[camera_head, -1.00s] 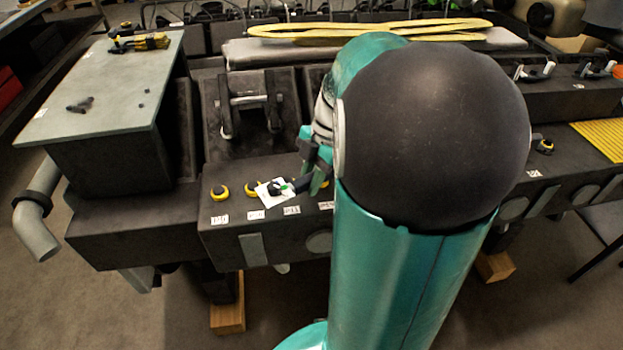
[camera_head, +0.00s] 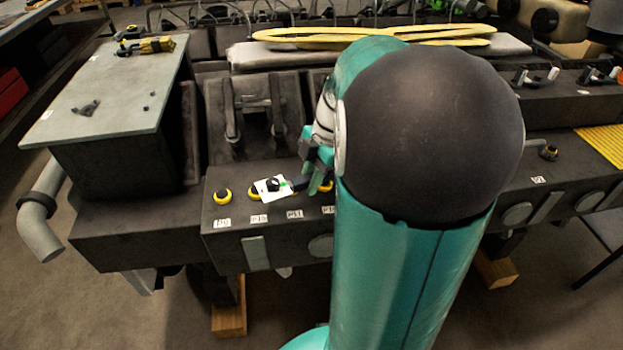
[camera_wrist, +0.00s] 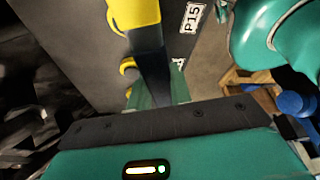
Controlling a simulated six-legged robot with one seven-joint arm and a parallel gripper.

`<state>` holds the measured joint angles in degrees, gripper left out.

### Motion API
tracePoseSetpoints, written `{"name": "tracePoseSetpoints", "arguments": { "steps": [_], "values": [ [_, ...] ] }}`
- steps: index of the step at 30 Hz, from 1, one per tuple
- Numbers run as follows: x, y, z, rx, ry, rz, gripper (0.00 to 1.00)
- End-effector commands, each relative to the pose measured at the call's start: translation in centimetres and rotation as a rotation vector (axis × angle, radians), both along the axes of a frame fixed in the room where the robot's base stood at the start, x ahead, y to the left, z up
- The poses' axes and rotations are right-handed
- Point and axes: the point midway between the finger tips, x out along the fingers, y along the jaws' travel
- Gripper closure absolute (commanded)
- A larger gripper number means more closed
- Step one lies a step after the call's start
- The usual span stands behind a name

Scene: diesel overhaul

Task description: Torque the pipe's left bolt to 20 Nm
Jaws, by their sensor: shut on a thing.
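My gripper (camera_head: 312,182) is partly hidden behind my own arm in the head view. It is shut on a dark tool handle. In the wrist view the black shaft (camera_wrist: 150,65) runs up from between my teal fingers (camera_wrist: 160,95) to a yellow part at the top edge. In the head view a white plate with a black round part and a small green spot (camera_head: 272,187) lies at the tool's far end, over the dark block. A grey bent pipe (camera_head: 37,228) stands at the far left. I cannot make out the left bolt.
Black-and-yellow round pieces (camera_head: 222,196) sit in a row on the block (camera_head: 232,240), above white labels. A label reading P15 (camera_wrist: 191,17) shows in the wrist view. A grey-topped box (camera_head: 120,80) with a yellow tool (camera_head: 146,46) stands at the left.

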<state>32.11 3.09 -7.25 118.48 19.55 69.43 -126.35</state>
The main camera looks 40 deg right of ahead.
Motion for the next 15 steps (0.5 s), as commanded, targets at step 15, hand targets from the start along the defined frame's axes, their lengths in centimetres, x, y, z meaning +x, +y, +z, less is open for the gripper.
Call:
{"name": "tracePoseSetpoints", "arguments": {
  "steps": [15],
  "values": [
    [1.05,-0.25,0.11,-0.002,-0.006,-0.047,1.0]
  ]
}}
